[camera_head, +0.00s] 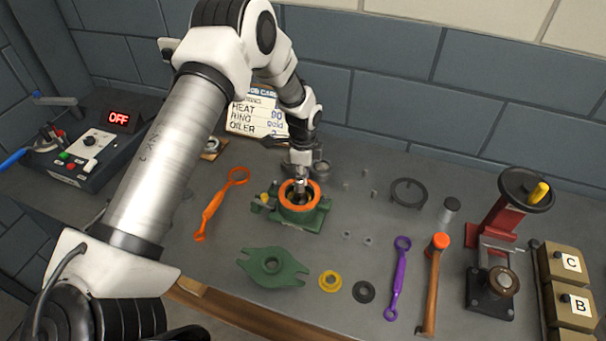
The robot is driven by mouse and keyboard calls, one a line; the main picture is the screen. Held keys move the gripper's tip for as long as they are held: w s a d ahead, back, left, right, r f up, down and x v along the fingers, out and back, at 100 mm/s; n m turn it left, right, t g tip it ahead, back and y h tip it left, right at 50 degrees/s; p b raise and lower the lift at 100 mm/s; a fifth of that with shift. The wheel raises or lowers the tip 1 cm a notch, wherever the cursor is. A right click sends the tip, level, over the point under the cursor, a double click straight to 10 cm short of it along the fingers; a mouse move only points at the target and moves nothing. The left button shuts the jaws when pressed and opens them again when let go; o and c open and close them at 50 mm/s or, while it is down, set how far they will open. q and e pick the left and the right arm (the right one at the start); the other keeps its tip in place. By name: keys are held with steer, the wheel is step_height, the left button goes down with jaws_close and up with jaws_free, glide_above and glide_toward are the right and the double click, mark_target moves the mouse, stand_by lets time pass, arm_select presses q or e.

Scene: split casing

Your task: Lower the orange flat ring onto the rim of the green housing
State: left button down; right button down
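The green housing (303,221) stands on the bench near the middle of the picture. The orange flat ring (315,192) shows at the top of the housing, around its opening. I cannot tell whether it rests on the rim or is held just above it. My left gripper (301,187) points down over the housing, at the back part of the ring. Its fingers are small and partly hidden, so I cannot tell whether they are open or shut on the ring. My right gripper is not in view.
A green cover (272,268), yellow ring (330,281) and black ring (363,291) lie in front. An orange wrench (214,210) lies left; a purple wrench (397,280) and mallet (433,280) lie right. A red press (499,225) stands farther right.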

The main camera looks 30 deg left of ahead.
arm_select(q)
steer(key=shift+f, duration=0.1)
steer(key=c, duration=1.1)
jaws_free()
step_height(320, 180, up, 11)
steer(key=p, duration=0.7)
steer(key=shift+f, duration=0.15)
